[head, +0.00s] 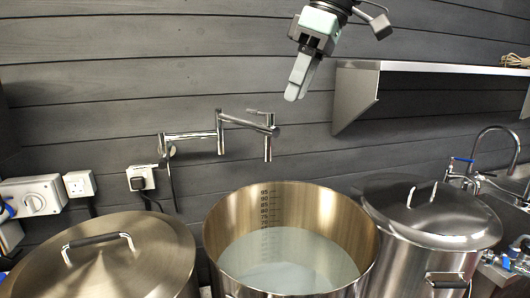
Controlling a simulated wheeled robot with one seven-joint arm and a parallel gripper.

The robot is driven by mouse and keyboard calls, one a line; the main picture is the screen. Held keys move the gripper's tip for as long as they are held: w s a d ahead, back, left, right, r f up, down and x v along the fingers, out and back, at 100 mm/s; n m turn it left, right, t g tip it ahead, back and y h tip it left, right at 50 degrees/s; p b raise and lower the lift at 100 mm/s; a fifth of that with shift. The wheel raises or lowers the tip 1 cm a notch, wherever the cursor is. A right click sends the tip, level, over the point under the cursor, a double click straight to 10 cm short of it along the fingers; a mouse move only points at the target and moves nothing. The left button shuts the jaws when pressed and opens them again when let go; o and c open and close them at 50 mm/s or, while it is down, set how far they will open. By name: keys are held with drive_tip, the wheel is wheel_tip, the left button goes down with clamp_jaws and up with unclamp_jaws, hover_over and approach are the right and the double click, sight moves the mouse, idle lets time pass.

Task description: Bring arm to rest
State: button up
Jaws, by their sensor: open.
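My gripper (299,80) hangs from the top of the head view, right of the middle, in front of the dark plank wall. Its grey fingers point down and slightly left. They overlap from this angle, so the gap between them is hard to see. Nothing shows in them. The gripper appears above the open steel pot (226,226) and clear of it. My arm above the gripper is mostly cut off by the top edge.
The open pot holds pale liquid (285,262). Lidded steel pots stand left (110,262) and right (436,212). A folding wall tap (218,131), a steel shelf (430,68) and a sink tap (487,150) are around. Sockets (79,184) are on the left wall.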

drive_tip(key=s+f+m+h+b, duration=0.1)
drive_tip(key=s+f+b, duration=0.1)
drive_tip(key=s+f, duration=0.5)
drive_tip(key=s+f+m+h+b, duration=0.1)
drive_tip(key=s+f+m+b, duration=0.15)
drive_tip(key=f, duration=0.95)
drive_tip(key=s+d+f+b, duration=0.1)
drive_tip(key=s+d+f, duration=0.1)
drive_tip(key=s+f, duration=0.3)
drive_tip(key=s+d+f+m+h+b, duration=0.1)
drive_tip(key=s+d+f, duration=0.2)
drive_tip(key=s+f, duration=0.2)
drive_tip(key=s+d+f+m+b, duration=0.1)
drive_tip(key=s+d+f+b, duration=0.1)
drive_tip(key=s+f, duration=0.3)
wheel_tip(320, 180, down, 4)
drive_tip(key=shift+s+d+r+g, duration=0.1)
drive_tip(key=shift+s+d+g, duration=0.25)
drive_tip(key=shift+d, duration=0.35)
